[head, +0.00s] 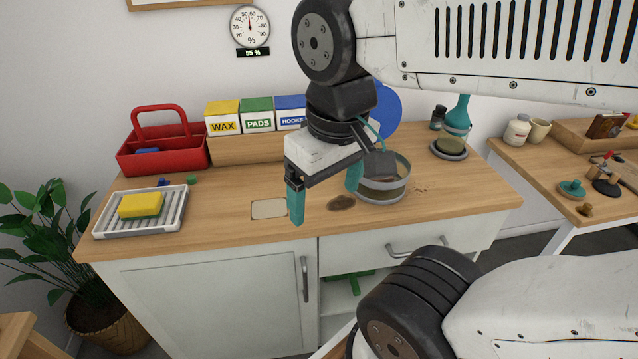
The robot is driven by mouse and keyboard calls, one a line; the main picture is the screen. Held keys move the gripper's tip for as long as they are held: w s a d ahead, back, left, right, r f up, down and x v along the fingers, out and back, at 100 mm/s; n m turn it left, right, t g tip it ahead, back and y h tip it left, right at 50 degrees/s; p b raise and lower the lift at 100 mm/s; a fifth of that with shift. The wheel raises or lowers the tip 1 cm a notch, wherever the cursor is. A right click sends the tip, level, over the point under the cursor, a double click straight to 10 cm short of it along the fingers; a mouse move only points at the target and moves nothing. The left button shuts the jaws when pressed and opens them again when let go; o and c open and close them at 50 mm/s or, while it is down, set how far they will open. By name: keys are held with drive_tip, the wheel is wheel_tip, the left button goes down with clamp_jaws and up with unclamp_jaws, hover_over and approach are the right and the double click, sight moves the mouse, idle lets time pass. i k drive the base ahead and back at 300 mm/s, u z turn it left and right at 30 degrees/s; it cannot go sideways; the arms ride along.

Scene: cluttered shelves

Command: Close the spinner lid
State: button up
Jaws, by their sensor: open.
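The spinner (384,192) looks to be the round, grey-rimmed bowl on the wooden counter, right of my gripper. My arm hides part of it. A blue disc (388,108) stands upright behind my wrist and looks like its raised lid; whether it joins the bowl is hidden. My gripper (325,192) has two teal fingers set wide apart with nothing between them. It is over the counter at the left of the bowl. The right finger overlaps the bowl's left edge in the picture; I cannot tell whether they touch.
A brown stain (341,202) and a pale square plate (269,209) lie on the counter. A drying tray (106,227) with a yellow sponge (140,205) and a red caddy (187,155) are at left. Labelled boxes (223,118) stand behind.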

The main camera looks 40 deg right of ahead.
sight(388, 113)
drive_tip(key=z, duration=1.05)
drive_tip(key=i, duration=0.15)
